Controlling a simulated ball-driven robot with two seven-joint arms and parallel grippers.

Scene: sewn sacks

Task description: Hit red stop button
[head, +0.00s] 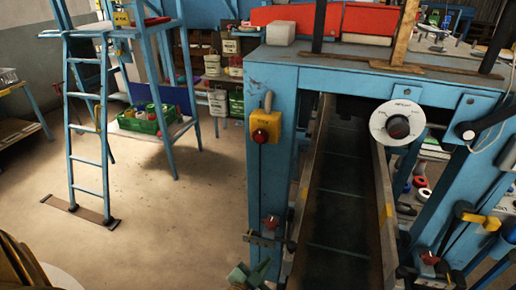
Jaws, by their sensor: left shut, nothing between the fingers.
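A yellow box (274,122) is fixed to the front of the blue machine post, left of the conveyor. The red stop button (260,136) is on its face, and a dark cable hangs below it. What seems to be my left gripper (250,273) shows small at the bottom edge, low in front of the post. It is shut and empty, well below the red button and apart from it. Its lower part is cut off by the frame. My right gripper is not in view.
A dark conveyor (339,200) runs between the blue posts, with a round white dial (398,123) above its right side. A blue ladder (87,130) stands left. The floor between is clear.

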